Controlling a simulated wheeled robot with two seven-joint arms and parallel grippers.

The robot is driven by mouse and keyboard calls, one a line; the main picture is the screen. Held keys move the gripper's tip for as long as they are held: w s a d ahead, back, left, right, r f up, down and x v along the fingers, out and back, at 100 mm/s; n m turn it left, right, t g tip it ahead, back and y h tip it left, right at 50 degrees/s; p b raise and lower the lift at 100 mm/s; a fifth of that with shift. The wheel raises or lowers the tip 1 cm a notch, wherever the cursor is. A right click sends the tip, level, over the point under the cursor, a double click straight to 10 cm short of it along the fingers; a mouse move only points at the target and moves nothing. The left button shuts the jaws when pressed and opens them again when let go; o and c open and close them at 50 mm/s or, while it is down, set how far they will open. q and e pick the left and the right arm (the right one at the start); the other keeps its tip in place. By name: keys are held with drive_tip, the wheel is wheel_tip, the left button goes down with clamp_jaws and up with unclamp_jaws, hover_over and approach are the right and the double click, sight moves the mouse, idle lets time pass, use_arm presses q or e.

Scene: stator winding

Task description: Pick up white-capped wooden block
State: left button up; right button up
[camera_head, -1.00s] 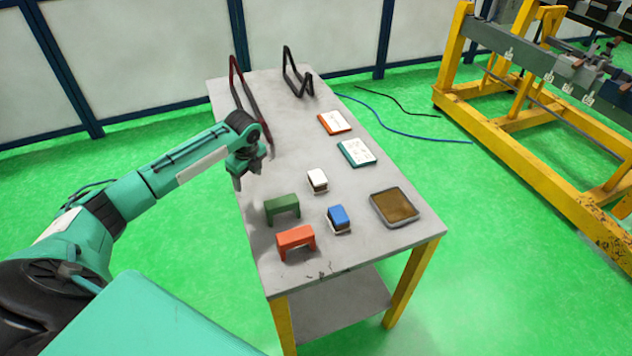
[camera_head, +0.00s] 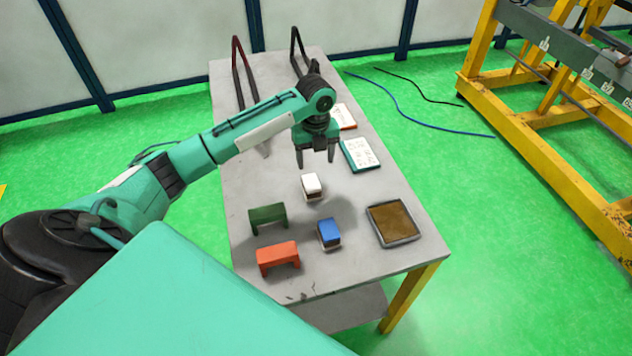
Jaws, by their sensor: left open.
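The white-capped wooden block (camera_head: 312,186) stands on the grey table, near its middle. My left gripper (camera_head: 316,162) is open and empty, with its fingers pointing down. In the picture it is just above the block, with a small gap between fingertips and cap; the exact height cannot be told. My right gripper is not in view.
A blue-capped block (camera_head: 329,232), a green bracket (camera_head: 267,217) and an orange bracket (camera_head: 278,256) stand nearer the front. A brown-filled tray (camera_head: 392,223) lies right. Two booklets, one green-edged (camera_head: 360,154) and one orange-edged (camera_head: 345,117), lie behind. A dark frame (camera_head: 298,50) stands at the back.

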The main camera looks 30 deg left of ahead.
sight(311, 182)
use_arm(q)
drive_tip(key=f, duration=0.5)
drive_tip(key=shift+s+a+f+p, duration=0.1)
drive_tip(key=shift+s+f+p, duration=0.1)
drive_tip(key=shift+p, duration=0.15)
drive_tip(key=shift+w+f, duration=0.1)
drive_tip(key=shift+f, duration=0.1)
drive_tip(key=shift+s+a+f+p, duration=0.1)
drive_tip(key=shift+a+f+p, duration=0.05)
drive_tip(key=shift+f+p, duration=0.2)
drive_tip(key=shift+s+a+f+p, duration=0.1)
drive_tip(key=shift+a+f+p, duration=0.1)
drive_tip(key=shift+f, duration=0.25)
wheel_tip(311, 182, down, 2)
drive_tip(key=shift+a+f+p, duration=0.15)
drive_tip(key=shift+f+p, duration=0.1)
drive_tip(key=shift+p, duration=0.05)
drive_tip(key=shift+f, duration=0.45)
drive_tip(key=c, duration=1.1)
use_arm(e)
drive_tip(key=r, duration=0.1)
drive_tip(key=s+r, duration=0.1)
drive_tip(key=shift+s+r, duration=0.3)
